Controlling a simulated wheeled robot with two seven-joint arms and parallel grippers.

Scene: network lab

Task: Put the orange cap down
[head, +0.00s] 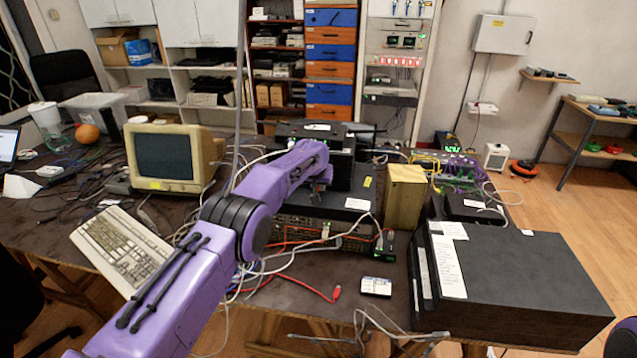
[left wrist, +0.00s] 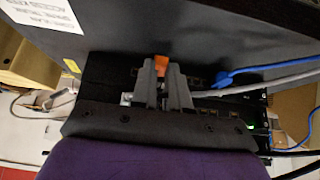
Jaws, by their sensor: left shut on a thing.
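The orange cap (left wrist: 161,66) shows in the left wrist view as a small orange block between the fingertips of my left gripper (left wrist: 163,80). The gripper is shut on it. In the head view my left arm reaches over the table to the stack of black devices, and the gripper (head: 320,182) is at its front. The cap cannot be made out there. In the wrist view, the fingers are close to a black device with a row of ports. I cannot tell whether the cap touches it. My right gripper is not in view.
Blue and grey cables (left wrist: 250,74) run right beside the fingers. On the table (head: 330,270) are a beige monitor (head: 165,158), a keyboard (head: 122,248), a tan box (head: 404,197), a large black case (head: 510,285) and loose red and white cables. Little table is bare.

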